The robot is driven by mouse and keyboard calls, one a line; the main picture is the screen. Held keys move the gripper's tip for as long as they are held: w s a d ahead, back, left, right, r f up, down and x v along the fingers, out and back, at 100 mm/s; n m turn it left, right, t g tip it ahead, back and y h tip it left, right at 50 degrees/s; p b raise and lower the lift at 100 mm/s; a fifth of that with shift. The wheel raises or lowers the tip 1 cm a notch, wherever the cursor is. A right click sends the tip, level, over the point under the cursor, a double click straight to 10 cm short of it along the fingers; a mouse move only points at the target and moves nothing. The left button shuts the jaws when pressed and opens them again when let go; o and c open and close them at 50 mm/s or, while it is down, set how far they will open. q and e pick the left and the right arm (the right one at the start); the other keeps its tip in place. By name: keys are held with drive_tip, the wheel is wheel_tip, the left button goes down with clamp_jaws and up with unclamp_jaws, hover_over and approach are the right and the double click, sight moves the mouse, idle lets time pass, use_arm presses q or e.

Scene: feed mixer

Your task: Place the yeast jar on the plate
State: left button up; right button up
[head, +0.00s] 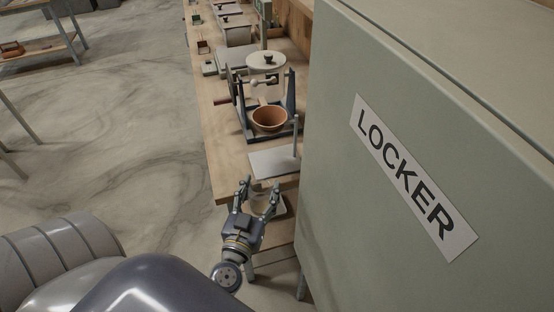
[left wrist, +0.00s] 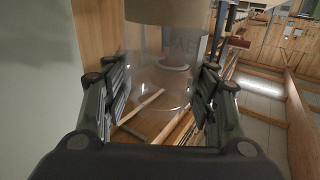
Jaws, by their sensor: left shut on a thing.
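My left gripper (head: 257,190) is shut on a clear, see-through jar, seen between its fingers in the left wrist view (left wrist: 160,75). The jar has a tan upper part and faint lettering; I take it for the yeast jar. In the head view the jar is faint and partly hidden by the fingers, at the near end of the bench. A flat pale plate (head: 270,162) with an upright rod lies on the bench just beyond the gripper. The gripper and jar appear apart from it. My right gripper is out of view.
A big green locker (head: 400,120) stands close on the right and hides part of the wooden bench (head: 228,160). An orange-brown bowl (head: 269,118) sits in a dark frame behind the plate. A round pale disc (head: 266,61) is farther back. Open floor lies left.

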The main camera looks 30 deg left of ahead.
use_arm(q)
drive_tip(key=shift+w+a+f+n+y, duration=0.15)
drive_tip(key=shift+w+a+f, duration=0.15)
drive_tip(key=shift+a, duration=0.3)
drive_tip(key=shift+w+a+f+n+y, duration=0.15)
drive_tip(key=shift+a+f, duration=0.1)
drive_tip(key=shift+a, duration=0.35)
drive_tip(key=p+x, duration=0.1)
drive_tip(key=x, duration=1.1)
drive_tip(key=shift+w+a+f, duration=0.2)
drive_tip(key=shift+a, duration=0.05)
drive_tip(key=shift+w+a, duration=0.15)
drive_tip(key=shift+w, duration=0.3)
drive_tip(key=x, duration=0.4)
drive_tip(key=shift+f, duration=0.35)
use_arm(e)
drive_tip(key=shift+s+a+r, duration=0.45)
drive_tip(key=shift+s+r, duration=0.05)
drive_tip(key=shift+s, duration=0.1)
use_arm(q)
drive_tip(key=shift+s, duration=0.1)
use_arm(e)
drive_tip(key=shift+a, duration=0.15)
